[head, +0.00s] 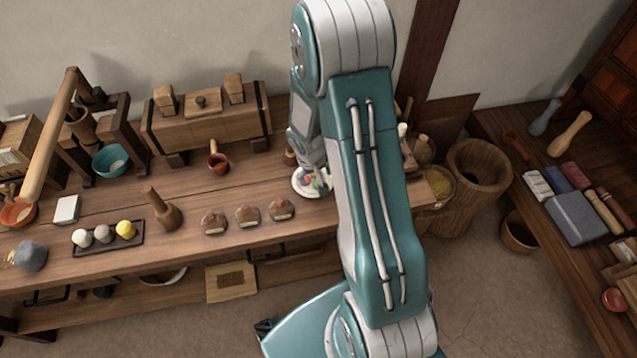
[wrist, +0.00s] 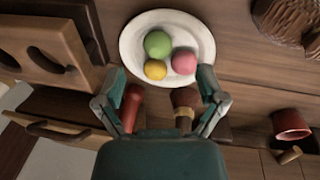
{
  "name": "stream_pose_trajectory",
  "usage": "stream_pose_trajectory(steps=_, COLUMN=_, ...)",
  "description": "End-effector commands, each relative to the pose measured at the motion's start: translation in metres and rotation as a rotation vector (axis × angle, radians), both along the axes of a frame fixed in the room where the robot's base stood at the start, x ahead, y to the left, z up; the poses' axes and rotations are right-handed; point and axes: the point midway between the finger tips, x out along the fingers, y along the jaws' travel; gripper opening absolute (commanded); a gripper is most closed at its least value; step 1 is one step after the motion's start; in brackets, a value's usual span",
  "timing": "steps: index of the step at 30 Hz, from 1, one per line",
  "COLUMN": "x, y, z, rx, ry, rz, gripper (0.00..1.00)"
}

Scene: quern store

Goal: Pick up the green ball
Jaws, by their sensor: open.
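In the wrist view the green ball (wrist: 158,44) lies on a white round plate (wrist: 134,28). A yellow ball (wrist: 155,70) and a pink ball (wrist: 184,61) lie close beside it on the same plate. My gripper (wrist: 161,80) is open and empty, its fingers apart at the plate's near edge, with the green ball beyond the fingertips. In the head view the plate (head: 299,187) stands on the wooden bench, partly hidden by my arm, and its balls are too small to tell apart well. My gripper is not clear there.
Close to the gripper in the wrist view are a red handle (wrist: 131,104) and a brown handled tool (wrist: 184,99). A red cup (wrist: 290,124) is at right. In the head view, several brown lumps (head: 247,215) and a dark tray (head: 85,247) with balls lie left of the plate.

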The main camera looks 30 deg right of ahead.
Motion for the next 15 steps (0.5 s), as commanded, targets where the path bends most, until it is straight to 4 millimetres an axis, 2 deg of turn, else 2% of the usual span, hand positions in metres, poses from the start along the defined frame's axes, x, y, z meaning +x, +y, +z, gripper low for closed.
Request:
stream_pose_trajectory(steps=9, x=0.006, y=-0.010, z=-0.040, rx=0.000, ry=0.002, rz=0.001, gripper=0.89)
stream_pose_trajectory(steps=15, x=0.007, y=-0.012, z=-0.050, rx=0.000, ry=0.001, rz=-0.001, gripper=0.89)
